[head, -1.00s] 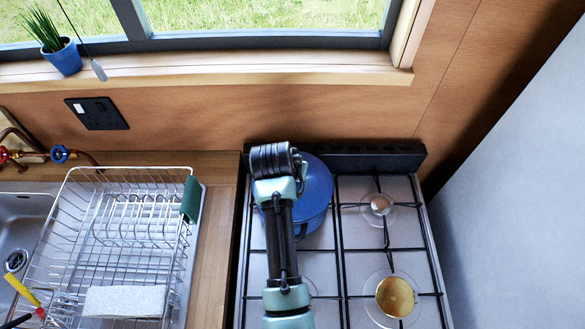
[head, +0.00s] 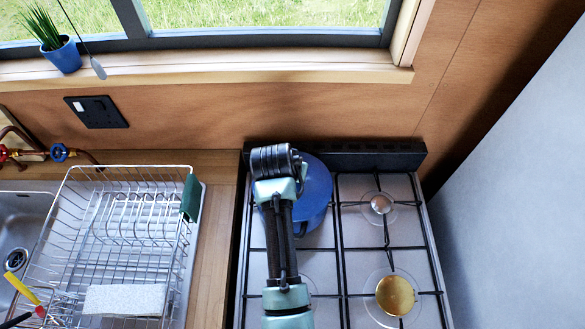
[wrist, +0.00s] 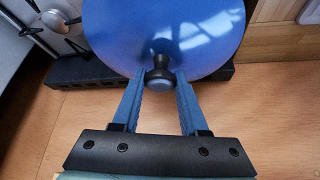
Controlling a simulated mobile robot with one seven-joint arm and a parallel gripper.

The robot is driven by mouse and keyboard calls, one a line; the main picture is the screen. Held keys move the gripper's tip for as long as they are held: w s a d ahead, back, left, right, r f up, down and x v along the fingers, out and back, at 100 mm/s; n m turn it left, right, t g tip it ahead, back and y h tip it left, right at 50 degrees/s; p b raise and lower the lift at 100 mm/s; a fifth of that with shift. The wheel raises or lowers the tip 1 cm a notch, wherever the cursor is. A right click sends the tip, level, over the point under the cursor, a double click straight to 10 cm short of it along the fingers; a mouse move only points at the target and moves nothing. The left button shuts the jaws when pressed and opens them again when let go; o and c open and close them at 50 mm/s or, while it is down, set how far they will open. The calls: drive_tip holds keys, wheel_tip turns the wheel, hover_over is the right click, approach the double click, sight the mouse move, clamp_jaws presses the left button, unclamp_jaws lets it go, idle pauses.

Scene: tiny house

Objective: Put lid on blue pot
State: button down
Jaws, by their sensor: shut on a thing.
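The blue lid (wrist: 200,30) fills the top of the wrist view, glossy and round, with a dark knob (wrist: 160,80) at its middle. My gripper (wrist: 161,74) is shut on that knob, one blue finger on each side. In the head view the blue lid (head: 318,182) shows at the stove's back left burner, partly behind my arm. The blue pot (head: 311,224) shows just below it, with a dark handle toward the front. The lid looks to be over the pot, but I cannot tell whether it rests fully on the rim. My fingers are hidden in the head view.
The stove (head: 357,240) has black grates, and its right burners are clear. A black raised edge (head: 385,157) runs along its back by the wooden wall. A grey panel (head: 520,190) closes the right side.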

unclamp_jaws()
idle(0.6)
drive_tip(key=shift+r+p, duration=3.3)
drive_tip(key=shift+r, duration=0.25)
